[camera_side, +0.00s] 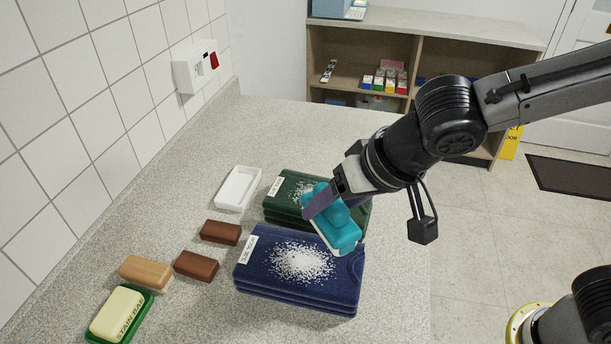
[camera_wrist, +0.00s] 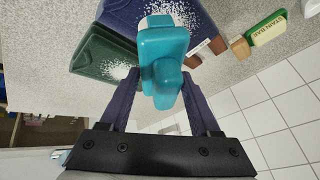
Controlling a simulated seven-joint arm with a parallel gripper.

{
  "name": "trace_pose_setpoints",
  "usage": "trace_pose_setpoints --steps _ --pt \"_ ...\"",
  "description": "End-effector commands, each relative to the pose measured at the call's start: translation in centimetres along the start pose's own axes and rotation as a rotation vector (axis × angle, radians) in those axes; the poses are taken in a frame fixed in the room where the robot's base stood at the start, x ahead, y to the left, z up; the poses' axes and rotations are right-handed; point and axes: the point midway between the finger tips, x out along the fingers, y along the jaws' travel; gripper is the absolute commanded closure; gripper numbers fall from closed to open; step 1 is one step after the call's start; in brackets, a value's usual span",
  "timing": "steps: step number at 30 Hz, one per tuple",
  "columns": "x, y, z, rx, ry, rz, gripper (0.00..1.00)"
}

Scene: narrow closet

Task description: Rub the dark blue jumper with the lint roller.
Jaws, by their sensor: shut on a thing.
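The dark blue jumper (camera_side: 258,276) lies folded on the counter, with a white label and a patch of white specks on top. It also shows at the top of the wrist view (camera_wrist: 118,14). My gripper (camera_side: 325,203) is shut on a teal tool (camera_side: 342,232) with a pale underside, which I take for the lint roller. The tool is between the fingers in the wrist view (camera_wrist: 163,62). It is over the jumper's back right edge, near the green jumper; I cannot tell whether it touches either. My gripper hides part of the green jumper.
A folded green jumper (camera_side: 287,184), also specked white, lies behind the blue one. To the left are two brown blocks (camera_side: 221,232) (camera_side: 196,266), a tan block (camera_side: 145,272), a stain bar (camera_side: 118,313) in a green dish and a white tray (camera_side: 238,188). A tiled wall bounds the left.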

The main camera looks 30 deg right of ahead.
Motion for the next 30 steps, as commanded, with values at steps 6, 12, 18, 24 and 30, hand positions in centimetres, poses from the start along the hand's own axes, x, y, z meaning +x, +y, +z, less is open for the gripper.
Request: trace_pose_setpoints --steps 6,12,18,24,30 --pt "-2.5 0.1 1.5 -0.029 -0.007 -0.018 0.81" --pt "-2.3 0.1 1.8 -0.035 -0.011 -0.017 0.81" --pt "-0.9 0.5 2.5 -0.035 -0.011 -0.016 0.81" --pt "0.7 0.9 3.3 -0.034 -0.011 -0.015 0.81" --pt "2.2 1.4 4.1 -0.035 -0.011 -0.015 0.81"
